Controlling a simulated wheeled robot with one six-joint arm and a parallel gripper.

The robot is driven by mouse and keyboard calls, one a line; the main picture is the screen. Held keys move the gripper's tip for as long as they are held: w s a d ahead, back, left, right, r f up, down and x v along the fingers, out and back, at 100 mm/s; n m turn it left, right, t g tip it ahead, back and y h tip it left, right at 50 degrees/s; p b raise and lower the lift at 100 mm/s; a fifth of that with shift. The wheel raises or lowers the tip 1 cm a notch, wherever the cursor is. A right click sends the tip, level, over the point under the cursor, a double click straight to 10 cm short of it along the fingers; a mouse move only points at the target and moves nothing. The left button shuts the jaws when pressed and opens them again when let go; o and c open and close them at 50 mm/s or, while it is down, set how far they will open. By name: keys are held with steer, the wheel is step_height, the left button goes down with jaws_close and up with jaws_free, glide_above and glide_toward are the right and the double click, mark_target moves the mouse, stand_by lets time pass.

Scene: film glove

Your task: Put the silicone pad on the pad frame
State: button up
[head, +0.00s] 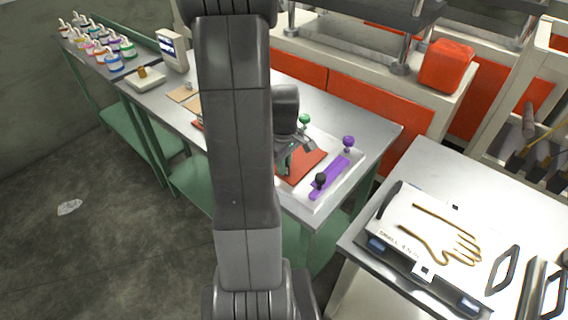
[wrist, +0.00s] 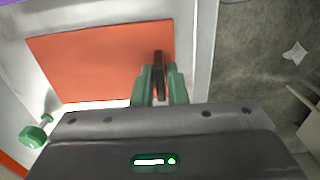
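The silicone pad looks to be the flat orange-red sheet (head: 306,164) inside a white tray-like frame (head: 359,158) at the near end of the long bench. I take this white frame for the pad frame. In the wrist view the pad (wrist: 95,62) fills the upper left, with a dark upright tab (wrist: 159,72) at its right edge. My gripper (head: 287,158) is over the pad's left side. Its green fingers (wrist: 160,88) close on both sides of the tab. I cannot tell whether the pad touches the frame's floor. My arm hides part of the bench.
A purple bar (head: 330,178) with knobs lies along the frame's right side. A green knob (head: 305,119) stands behind the pad. Coloured bottles (head: 113,62) and a white scale-like device (head: 172,52) stand far left. A table with a glove-shaped outline (head: 440,240) is at the right.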

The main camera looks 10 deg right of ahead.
steer(key=shift+o, duration=1.3)
step_height(320, 180, up, 12)
steer(key=shift+r, duration=0.2)
